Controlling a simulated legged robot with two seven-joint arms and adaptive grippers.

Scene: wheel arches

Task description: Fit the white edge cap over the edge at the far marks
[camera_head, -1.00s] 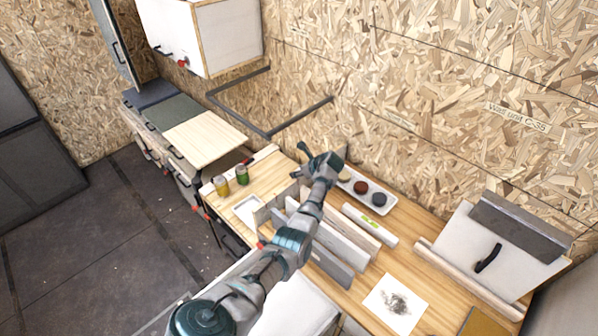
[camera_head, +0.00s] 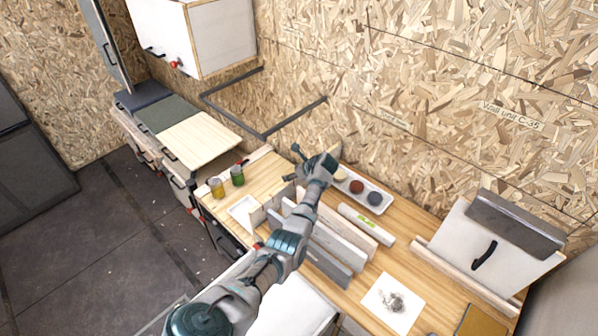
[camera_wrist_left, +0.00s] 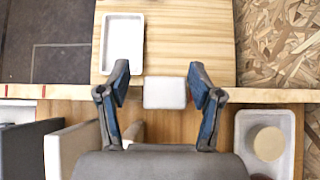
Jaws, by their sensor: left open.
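The white edge cap (camera_wrist_left: 165,93) shows in the left wrist view as a small pale block across a narrow wooden edge strip (camera_wrist_left: 270,96). It overlaps both sides of the strip. I cannot tell from above how deep it sits. Small red marks (camera_wrist_left: 42,92) show on the strip at the far left of that view. My left gripper (camera_wrist_left: 160,82) is open, with one finger on each side of the cap and a gap to each. In the head view my left gripper (camera_head: 316,160) is over the back of the bench, and its arm hides the cap.
A white tray (camera_wrist_left: 122,68) lies beside the strip. A longer tray (camera_head: 382,208) with several round pots stands right of the gripper. Upright grey and white panels (camera_head: 335,262) stand below my arm. Two jars (camera_head: 237,175) stand at left. The chipboard wall (camera_head: 420,90) is close behind.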

